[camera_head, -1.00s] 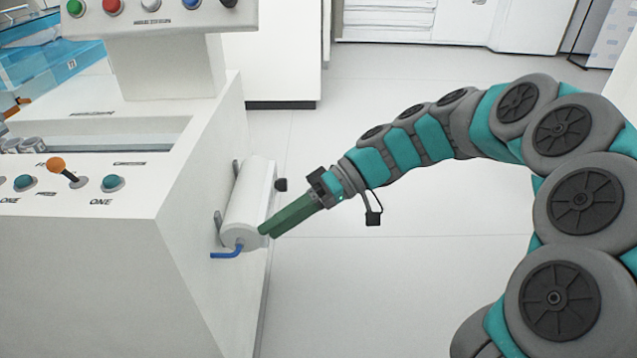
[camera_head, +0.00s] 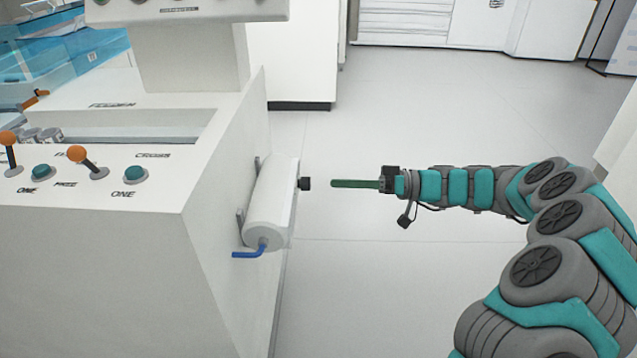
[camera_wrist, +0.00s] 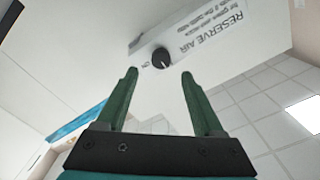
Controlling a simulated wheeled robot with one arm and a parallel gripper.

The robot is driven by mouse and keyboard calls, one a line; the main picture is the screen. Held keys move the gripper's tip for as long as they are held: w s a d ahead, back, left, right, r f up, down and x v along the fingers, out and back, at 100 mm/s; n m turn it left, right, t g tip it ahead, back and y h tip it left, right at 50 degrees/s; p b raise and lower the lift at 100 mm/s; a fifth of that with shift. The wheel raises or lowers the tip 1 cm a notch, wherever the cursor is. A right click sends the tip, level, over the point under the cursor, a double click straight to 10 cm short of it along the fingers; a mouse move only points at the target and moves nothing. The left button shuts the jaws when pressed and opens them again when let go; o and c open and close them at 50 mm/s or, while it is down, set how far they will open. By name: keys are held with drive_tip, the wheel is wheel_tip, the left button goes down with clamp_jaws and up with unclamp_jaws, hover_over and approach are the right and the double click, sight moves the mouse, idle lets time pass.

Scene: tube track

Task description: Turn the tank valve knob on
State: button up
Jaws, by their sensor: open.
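The tank valve knob (camera_head: 305,184) is a small black knob on the right side of a white cylindrical tank (camera_head: 272,205) fixed to the side of a white console. My gripper (camera_head: 335,184) has green fingers and points left at the knob, with a small gap between them. In the wrist view the black knob (camera_wrist: 161,57) has a white pointer line and sits just beyond and between the open fingertips (camera_wrist: 160,72), near an "ON" mark. The fingers hold nothing. The tank's face also carries a "RESERVE AIR" label (camera_wrist: 222,38).
The white console (camera_head: 130,270) stands at the left, with orange-tipped levers (camera_head: 78,154) and teal buttons (camera_head: 135,174) on top. The floor (camera_head: 400,110) around my arm is clear.

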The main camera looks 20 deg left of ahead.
sight(305, 184)
drive_tip(key=x, duration=0.6)
drive_tip(key=shift+a, duration=0.2)
drive_tip(key=shift+s, duration=0.15)
clamp_jaws()
